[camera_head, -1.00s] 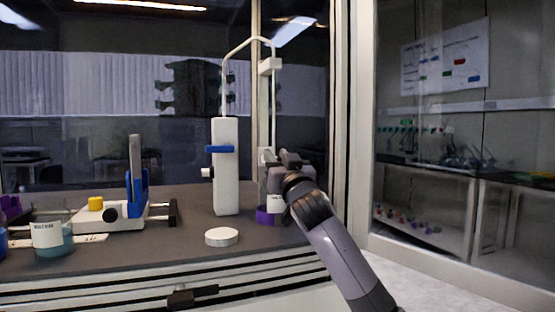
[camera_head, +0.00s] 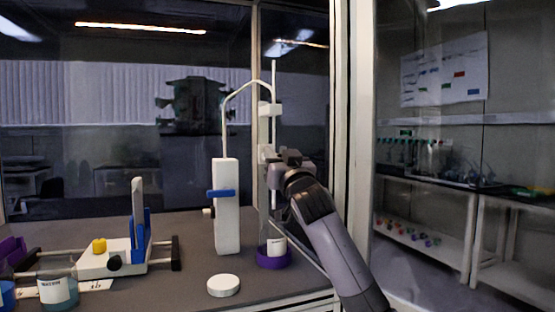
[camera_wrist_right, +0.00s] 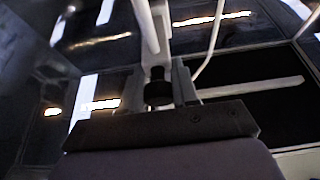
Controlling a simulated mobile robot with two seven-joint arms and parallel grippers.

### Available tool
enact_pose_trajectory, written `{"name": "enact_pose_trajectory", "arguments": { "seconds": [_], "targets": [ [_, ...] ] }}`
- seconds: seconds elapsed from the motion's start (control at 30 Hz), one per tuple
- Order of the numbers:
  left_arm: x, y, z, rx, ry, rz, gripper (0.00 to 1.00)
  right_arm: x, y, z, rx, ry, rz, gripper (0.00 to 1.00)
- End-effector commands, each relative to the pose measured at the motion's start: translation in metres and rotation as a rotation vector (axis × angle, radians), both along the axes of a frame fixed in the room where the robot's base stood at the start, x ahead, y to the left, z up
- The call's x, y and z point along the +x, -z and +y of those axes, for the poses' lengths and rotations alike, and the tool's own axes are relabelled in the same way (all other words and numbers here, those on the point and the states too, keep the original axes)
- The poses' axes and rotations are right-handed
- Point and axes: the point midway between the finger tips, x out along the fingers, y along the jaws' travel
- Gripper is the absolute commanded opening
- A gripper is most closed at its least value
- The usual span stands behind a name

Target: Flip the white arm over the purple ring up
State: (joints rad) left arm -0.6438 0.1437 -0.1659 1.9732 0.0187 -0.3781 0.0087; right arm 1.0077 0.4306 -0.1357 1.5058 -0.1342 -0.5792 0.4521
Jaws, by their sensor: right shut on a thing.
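The purple ring (camera_head: 274,260) sits on the dark bench top, around the base of a clear vessel with a white label (camera_head: 277,246). Above it stands a thin upright rod with a white block (camera_head: 270,108) near its upper part. My right gripper (camera_head: 270,157) is high above the ring, beside the rod, shut on a white part, apparently the white arm (camera_head: 264,152). In the right wrist view a white piece with a dark round end (camera_wrist_right: 158,88) sits between the fingers of my right gripper (camera_wrist_right: 160,92). The fingers partly hide it. My left gripper is not in view.
A white upright unit (camera_head: 227,205) with a blue clip stands left of the ring, a bent tube rising from it. A white round disc (camera_head: 223,285) lies in front. A white-and-blue device (camera_head: 115,257) and a labelled beaker (camera_head: 58,290) are further left. A glass wall stands behind.

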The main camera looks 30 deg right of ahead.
Motion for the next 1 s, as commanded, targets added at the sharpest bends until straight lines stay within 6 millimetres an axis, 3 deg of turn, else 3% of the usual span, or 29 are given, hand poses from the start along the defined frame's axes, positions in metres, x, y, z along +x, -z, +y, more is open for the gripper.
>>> {"name": "enact_pose_trajectory", "arguments": {
  "seconds": [0.03, 0.1, 0.5, 0.53, 0.6, 1.0],
  "targets": [
    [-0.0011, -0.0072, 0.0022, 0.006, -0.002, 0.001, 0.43, -0.0007, -0.0124, -0.0002, 0.001, 0.000, -0.005, 0.00],
    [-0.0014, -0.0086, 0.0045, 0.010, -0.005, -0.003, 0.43, -0.0008, -0.0166, -0.0002, 0.001, 0.000, -0.005, 0.00],
    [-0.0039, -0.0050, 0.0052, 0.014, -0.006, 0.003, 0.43, -0.0022, -0.0220, -0.0010, -0.001, 0.001, -0.013, 0.00],
    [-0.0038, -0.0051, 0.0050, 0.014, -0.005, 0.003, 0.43, -0.0023, -0.0222, -0.0011, -0.001, 0.001, -0.013, 0.33],
    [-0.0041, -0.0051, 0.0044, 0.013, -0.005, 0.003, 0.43, -0.0022, -0.0217, -0.0011, -0.001, 0.001, -0.012, 0.53],
    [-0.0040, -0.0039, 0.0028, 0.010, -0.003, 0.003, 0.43, -0.0043, -0.0152, 0.0008, 0.000, 0.000, -0.004, 0.53]
  ]
}}
